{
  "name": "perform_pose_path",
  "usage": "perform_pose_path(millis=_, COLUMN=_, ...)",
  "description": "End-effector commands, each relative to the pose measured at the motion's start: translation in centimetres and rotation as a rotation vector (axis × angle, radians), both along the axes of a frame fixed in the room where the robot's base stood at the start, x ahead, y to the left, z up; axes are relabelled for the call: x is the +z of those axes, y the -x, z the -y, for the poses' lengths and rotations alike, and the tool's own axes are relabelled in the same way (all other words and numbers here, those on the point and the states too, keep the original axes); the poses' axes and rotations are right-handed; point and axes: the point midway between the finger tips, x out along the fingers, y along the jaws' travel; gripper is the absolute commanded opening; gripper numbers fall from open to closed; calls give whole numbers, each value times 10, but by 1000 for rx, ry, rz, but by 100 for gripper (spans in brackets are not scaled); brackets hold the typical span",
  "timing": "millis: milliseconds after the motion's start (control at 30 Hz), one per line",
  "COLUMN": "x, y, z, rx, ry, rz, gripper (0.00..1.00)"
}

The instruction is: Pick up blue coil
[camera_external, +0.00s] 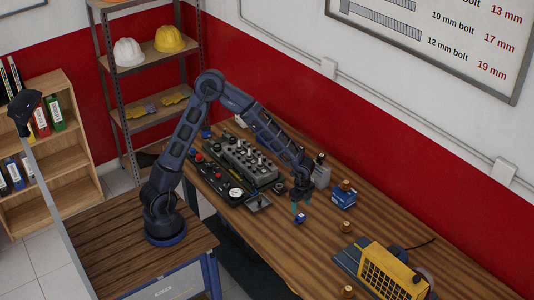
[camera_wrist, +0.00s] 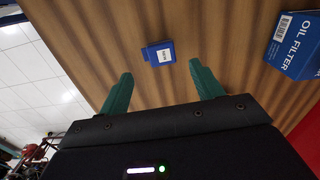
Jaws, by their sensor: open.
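The blue coil (camera_external: 300,217) is a small blue block with a white label, lying on the wooden workbench. In the wrist view the blue coil (camera_wrist: 158,54) lies beyond my fingertips, roughly centred between them. My gripper (camera_external: 301,199) is just above the coil in the external view. In the wrist view my gripper (camera_wrist: 160,82) shows two green fingers spread apart, with nothing between them. The fingers look apart from the coil; the exact height is hard to tell.
The workbench (camera_external: 390,225) holds a blue oil filter box (camera_external: 343,198), also in the wrist view (camera_wrist: 294,45). A grey engine block (camera_external: 249,158), a grey bottle (camera_external: 321,172) and a yellow machine (camera_external: 392,275) stand nearby. Bare wood surrounds the coil's front side.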

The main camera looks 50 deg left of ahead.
Motion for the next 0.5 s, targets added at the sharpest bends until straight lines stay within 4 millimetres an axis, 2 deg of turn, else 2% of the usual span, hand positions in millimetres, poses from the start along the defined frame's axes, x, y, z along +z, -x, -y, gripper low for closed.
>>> perform_pose_path(millis=233, x=-36, y=1, z=0, rx=-2, ry=-2, rz=-3, gripper=65)
perform_pose_path(millis=500, x=-58, y=0, z=0, rx=0, ry=-1, rz=-3, gripper=65)
